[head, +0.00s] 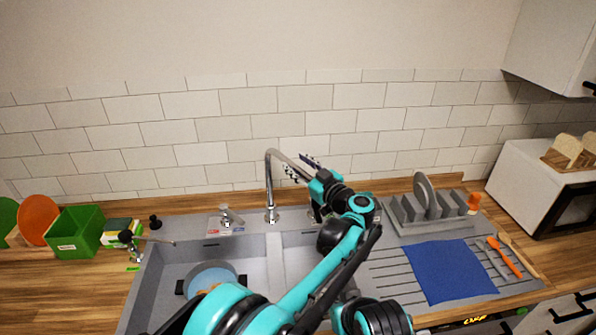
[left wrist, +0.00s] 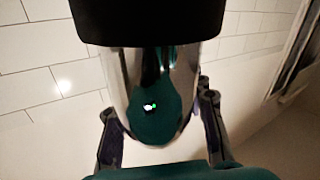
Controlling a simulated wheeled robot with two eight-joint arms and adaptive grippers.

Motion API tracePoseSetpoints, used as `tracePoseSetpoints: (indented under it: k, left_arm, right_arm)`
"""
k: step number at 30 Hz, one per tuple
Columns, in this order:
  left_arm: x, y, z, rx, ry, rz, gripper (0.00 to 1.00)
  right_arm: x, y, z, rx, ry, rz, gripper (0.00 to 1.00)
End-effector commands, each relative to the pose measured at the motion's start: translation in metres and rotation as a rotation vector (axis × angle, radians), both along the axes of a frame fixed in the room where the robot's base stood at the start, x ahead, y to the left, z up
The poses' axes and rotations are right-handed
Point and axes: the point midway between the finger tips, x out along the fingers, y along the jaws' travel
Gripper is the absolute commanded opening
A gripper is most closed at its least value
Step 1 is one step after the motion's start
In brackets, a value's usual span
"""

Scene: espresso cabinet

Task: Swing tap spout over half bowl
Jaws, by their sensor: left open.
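The chrome gooseneck tap (head: 269,192) stands behind the sink, and its spout bends right toward my left gripper (head: 299,167). In the left wrist view, a shiny rounded chrome surface (left wrist: 115,75), apparently the spout, lies between the two open fingers of the left gripper (left wrist: 160,135) and mirrors teal. Whether the fingers touch it I cannot tell. The half bowl (head: 296,247) is the narrower basin right of the divider; my left arm hides much of it. The spout leans to the half bowl's side; its end is hidden by the gripper. My right gripper does not show.
The larger left basin (head: 165,270) holds a blue plate (head: 210,277). A small lever fitting (head: 231,216) stands behind it. A grey dish rack (head: 428,212) and a blue cloth (head: 445,270) are on the right. A tiled wall (head: 220,128) is close behind the tap.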

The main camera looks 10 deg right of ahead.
Motion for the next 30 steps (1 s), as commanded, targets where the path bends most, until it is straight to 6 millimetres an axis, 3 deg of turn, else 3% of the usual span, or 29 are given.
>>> tracePoseSetpoints:
  k: [9, 15, 26, 30]
  left_arm:
    - [0.0, 0.0, 0.061, 0.0, 0.0, 0.0, 0.41]
    - [0.0, 0.001, 0.077, 0.0, -0.001, 0.001, 0.41]
    - [0.002, 0.004, 0.082, 0.0, -0.012, -0.009, 0.41]
    - [0.009, 0.028, 0.114, -0.001, -0.102, -0.093, 0.41]
  right_arm:
    - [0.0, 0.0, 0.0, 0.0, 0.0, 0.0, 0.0]
    - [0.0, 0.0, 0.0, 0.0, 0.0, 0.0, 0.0]
    - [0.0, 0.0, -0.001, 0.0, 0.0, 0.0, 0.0]
    - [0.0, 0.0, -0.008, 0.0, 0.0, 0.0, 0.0]
